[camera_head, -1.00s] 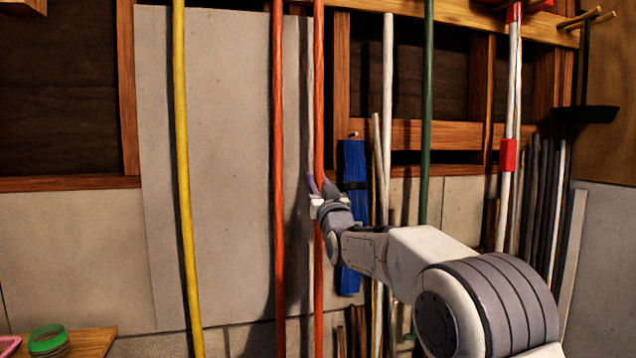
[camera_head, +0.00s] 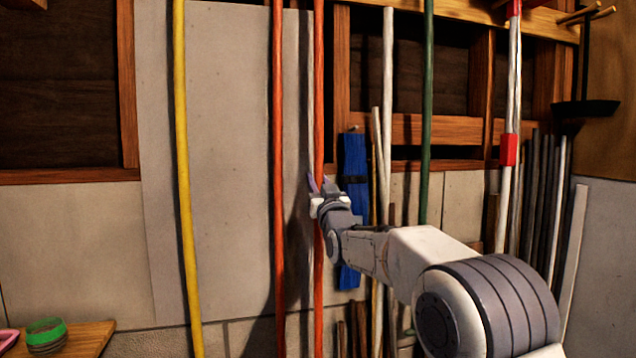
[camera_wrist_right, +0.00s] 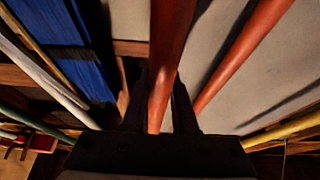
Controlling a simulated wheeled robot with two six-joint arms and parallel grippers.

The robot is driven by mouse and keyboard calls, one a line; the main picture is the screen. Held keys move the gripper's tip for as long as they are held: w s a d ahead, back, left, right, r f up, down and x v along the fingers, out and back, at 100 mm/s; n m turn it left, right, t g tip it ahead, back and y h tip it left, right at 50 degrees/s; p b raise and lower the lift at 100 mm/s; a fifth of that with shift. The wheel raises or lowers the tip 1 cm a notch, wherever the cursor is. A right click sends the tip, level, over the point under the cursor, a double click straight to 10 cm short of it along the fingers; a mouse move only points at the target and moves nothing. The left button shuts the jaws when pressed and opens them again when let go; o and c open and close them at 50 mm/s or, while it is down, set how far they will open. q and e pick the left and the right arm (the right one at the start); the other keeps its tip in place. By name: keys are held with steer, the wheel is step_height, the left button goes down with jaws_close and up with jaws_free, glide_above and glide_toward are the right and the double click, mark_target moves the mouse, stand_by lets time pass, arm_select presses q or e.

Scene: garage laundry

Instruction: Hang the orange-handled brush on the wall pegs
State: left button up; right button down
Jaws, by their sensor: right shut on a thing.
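My right gripper (camera_head: 318,188) reaches in from the lower right and is shut on an upright orange handle (camera_head: 319,90). In the right wrist view this handle (camera_wrist_right: 172,45) runs between the two dark fingers (camera_wrist_right: 160,90). Its upper end and any brush head are outside the head view, so I cannot tell what it carries. A second orange handle (camera_head: 278,150) stands just to the left, apart from my gripper. Wooden wall pegs (camera_head: 585,14) stick out at the upper right. My left gripper is not in view.
A yellow pole (camera_head: 183,160) stands left and a green pole (camera_head: 427,100) right. A blue folded item (camera_head: 354,160) hangs close behind my right gripper. White poles, a red-and-white pole (camera_head: 508,150) and a black broom head (camera_head: 585,108) crowd the right. A green bowl (camera_head: 46,335) sits lower left.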

steer(key=c, duration=0.6)
jaws_free()
steer(key=shift+f, duration=0.15)
steer(key=b+v, duration=0.8)
steer(key=v, duration=0.2)
steer(key=s+a+f+n+g+h, duration=0.1)
steer(key=s+a+f+g, duration=0.1)
steer(key=s+f+g, duration=0.75)
steer(key=s+a+f+n+g, duration=0.1)
steer(key=s+a+f+g, duration=0.15)
steer(key=s+f, duration=0.75)
steer(key=s+d+f+g+h, duration=0.2)
steer(key=s+d+f+g, duration=0.2)
steer(key=s+f, duration=0.6)
steer(key=s+d+f+n+g+h, duration=0.1)
steer(key=s+d+f+g+h, duration=0.2)
steer(key=s+f, duration=0.7)
steer(key=s+d+g, duration=0.2)
steer(key=s+d, duration=0.1)
steer(key=s, duration=0.1)
steer(key=shift+d+n, duration=0.25)
steer(key=shift+n, duration=0.05)
steer(key=shift+f, duration=0.15)
